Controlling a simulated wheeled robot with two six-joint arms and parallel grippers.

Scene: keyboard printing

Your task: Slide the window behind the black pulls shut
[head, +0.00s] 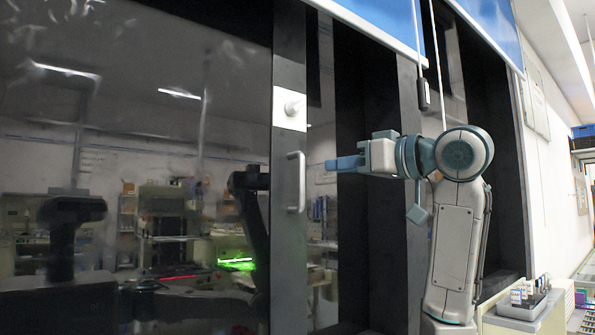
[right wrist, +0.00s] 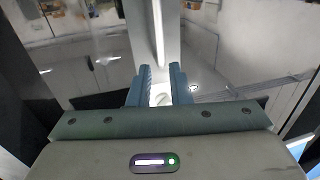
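The window is a large glass pane with a dark frame (head: 288,245), and room reflections show in its glass. A black pull (head: 423,95) hangs on a white cord right of the window. My right gripper (head: 335,164) points left at about handle height, to the right of it and apart in the picture. The right wrist view shows its two blue fingers (right wrist: 160,88) spread with nothing held, and the pale handle (right wrist: 157,32) beyond them. My left gripper is not visible.
Blue blinds (head: 385,18) hang above the window. A dark upright post (head: 410,240) stands behind my right arm. A white ledge with a grey tray (head: 522,305) is at the lower right. A dark recess (head: 358,255) lies right of the handle frame.

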